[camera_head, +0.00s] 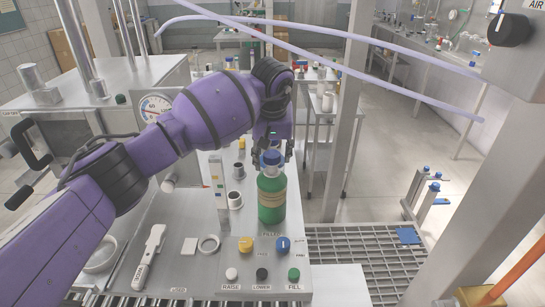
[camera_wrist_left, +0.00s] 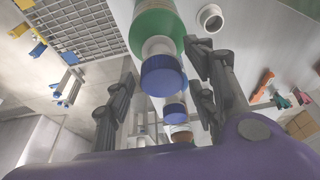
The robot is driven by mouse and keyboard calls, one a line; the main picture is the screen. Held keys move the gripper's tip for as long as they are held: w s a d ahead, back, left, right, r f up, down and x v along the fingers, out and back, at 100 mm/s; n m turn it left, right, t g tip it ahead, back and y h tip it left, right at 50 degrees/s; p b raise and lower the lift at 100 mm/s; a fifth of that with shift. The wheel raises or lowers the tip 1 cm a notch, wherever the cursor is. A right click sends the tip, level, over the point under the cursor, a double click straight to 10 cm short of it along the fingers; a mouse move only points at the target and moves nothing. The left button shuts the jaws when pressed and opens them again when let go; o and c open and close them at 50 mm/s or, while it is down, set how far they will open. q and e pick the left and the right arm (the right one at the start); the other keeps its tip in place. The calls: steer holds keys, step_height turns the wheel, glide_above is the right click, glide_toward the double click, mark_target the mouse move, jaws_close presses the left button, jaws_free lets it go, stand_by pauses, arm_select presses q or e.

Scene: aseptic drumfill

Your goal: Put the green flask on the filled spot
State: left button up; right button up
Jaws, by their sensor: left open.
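The green flask (camera_head: 271,199) has a blue cap (camera_head: 271,158) and a tan label band. My left gripper (camera_head: 272,148) is above the flask, pointing down at the cap. In the left wrist view the flask (camera_wrist_left: 160,28) and its cap (camera_wrist_left: 162,75) show between the two spread fingers, with gaps on both sides. My right gripper is not in view.
In front of the flask are a yellow knob (camera_head: 246,244), a blue knob (camera_head: 283,244) and several buttons. White and dark cups (camera_head: 235,200) stand to its left, beside an upright strip (camera_head: 218,183). A grated floor (camera_head: 360,245) lies beyond the worktop's right edge.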

arm_select(q)
steer(key=v, duration=1.1)
steer(key=shift+s+f, duration=0.1)
